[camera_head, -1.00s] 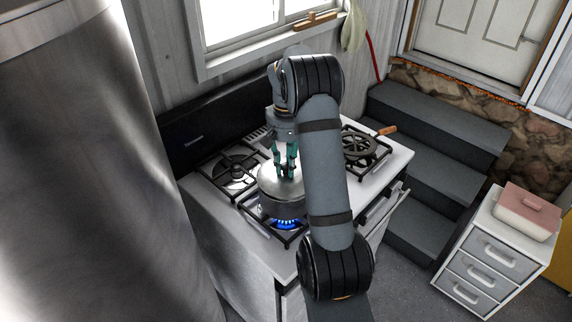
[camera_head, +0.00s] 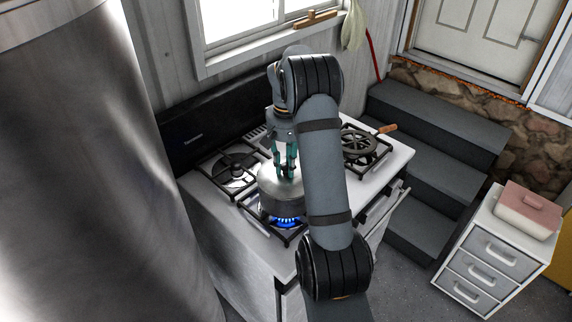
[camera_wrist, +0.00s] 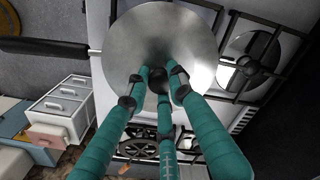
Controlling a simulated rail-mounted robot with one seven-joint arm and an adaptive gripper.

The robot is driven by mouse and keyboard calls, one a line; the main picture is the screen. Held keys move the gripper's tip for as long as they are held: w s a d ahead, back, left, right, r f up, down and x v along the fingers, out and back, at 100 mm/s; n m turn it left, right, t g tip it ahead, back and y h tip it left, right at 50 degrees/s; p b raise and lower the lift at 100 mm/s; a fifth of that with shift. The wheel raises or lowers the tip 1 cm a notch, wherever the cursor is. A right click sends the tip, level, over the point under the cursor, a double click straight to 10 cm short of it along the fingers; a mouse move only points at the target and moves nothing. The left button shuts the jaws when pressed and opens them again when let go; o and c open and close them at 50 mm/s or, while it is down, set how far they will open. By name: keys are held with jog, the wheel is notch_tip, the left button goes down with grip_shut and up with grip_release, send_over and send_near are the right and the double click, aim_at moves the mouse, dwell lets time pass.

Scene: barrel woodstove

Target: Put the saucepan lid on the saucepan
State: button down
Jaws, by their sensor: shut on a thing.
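The saucepan (camera_head: 280,205) is silver metal and stands on the front burner, over a lit blue flame. The round silver saucepan lid (camera_head: 268,182) is at the saucepan's top; whether it rests fully on the rim I cannot tell. My gripper (camera_head: 285,172) points down from above with its teal fingers shut on the lid's dark knob. In the wrist view the lid (camera_wrist: 165,35) fills the upper middle, and my gripper (camera_wrist: 156,82) closes around the knob. The lid hides the saucepan's opening. My arm hides the saucepan's right side in the head view.
The white stove (camera_head: 245,250) has black grates, with a free rear-left burner (camera_head: 232,170). A drawer cabinet (camera_head: 490,262) holds a pink-lidded dish (camera_head: 530,208). Dark steps (camera_head: 435,125) rise behind.

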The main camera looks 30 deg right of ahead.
jog(key=shift+f+b, duration=0.3)
jog(key=shift+f, duration=0.05)
dwell(1.0)
jog(key=c, duration=1.4)
grip_release()
jog(key=shift+c, duration=0.2)
jog(key=o, duration=0.3)
jog(key=shift+o, duration=0.2)
jog(key=shift+r, duration=0.1)
notch_tip(320, 180, up, 7)
jog(key=p, duration=0.6)
notch_tip(320, 180, up, 12)
